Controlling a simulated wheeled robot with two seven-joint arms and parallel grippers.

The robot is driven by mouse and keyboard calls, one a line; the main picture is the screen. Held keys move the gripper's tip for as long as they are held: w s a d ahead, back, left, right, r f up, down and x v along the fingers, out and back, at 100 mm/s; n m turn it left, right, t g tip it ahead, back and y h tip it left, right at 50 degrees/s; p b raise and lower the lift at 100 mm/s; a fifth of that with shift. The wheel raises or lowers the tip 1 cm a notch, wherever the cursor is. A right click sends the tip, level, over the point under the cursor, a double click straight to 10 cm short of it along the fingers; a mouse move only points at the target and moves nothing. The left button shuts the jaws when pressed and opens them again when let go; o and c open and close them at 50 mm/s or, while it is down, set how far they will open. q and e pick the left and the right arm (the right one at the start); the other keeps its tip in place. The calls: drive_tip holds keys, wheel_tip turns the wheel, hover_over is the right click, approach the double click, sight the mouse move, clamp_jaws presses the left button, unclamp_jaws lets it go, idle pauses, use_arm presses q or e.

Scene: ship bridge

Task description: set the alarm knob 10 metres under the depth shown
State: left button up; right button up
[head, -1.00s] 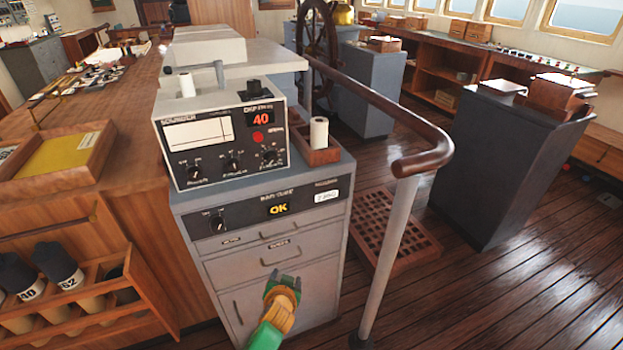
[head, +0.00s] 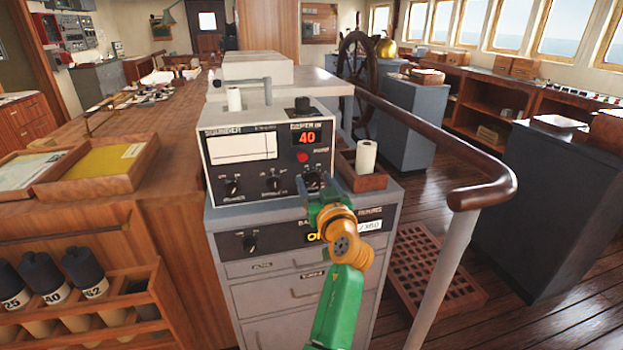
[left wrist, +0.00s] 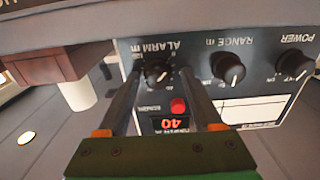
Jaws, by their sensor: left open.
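The grey sounder box (head: 208,190) stands on the cabinet, its red depth display (head: 306,138) reading 40. The alarm knob (left wrist: 157,73) is a small black dial with a pale pointer mark, at the right end of the sounder's lower knob row. In the left wrist view the panel appears upside down. My left gripper (head: 322,190) is open in front of that knob, its two dark fingers on either side of it in the wrist view. I cannot tell whether they touch it. In the head view the gripper partly covers the knob. My right gripper is not in view.
The range knob (left wrist: 228,68) and power knob (left wrist: 295,65) sit beside the alarm knob. A red button (left wrist: 178,106) is close to one finger. A wooden tray with a white roll (head: 366,157) stands right of the sounder. A handrail (head: 470,180) curves past on the right.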

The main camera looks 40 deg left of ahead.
use_arm(q)
drive_tip(key=shift+w+d+f, duration=0.1)
drive_tip(key=shift+c, duration=0.9)
clamp_jaws()
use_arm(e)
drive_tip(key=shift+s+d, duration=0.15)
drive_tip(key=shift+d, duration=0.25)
use_arm(q)
drive_tip(key=shift+m, duration=0.3)
